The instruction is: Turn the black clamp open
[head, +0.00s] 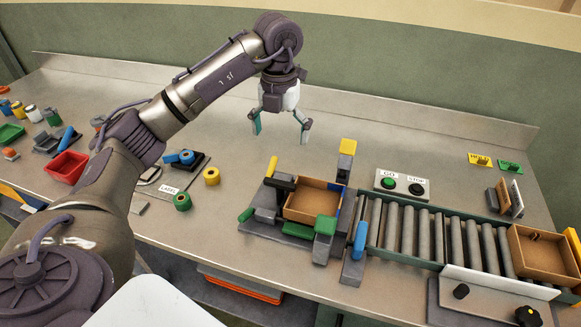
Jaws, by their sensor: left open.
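A black clamp (280,184) shows as a short dark bar at the left edge of an open cardboard box (318,201), in a fixture at the middle of the bench. My left gripper (281,131) hangs above and behind the fixture, pointing down. Its two fingers are spread apart with nothing between them. It is clear of the clamp and the box. My right gripper is not in the picture.
Colored blocks and levers, such as a green one (325,225) and a blue one (360,240), surround the box. A roller conveyor (424,236) runs right to a second box (545,259). A button panel (402,185) stands behind it.

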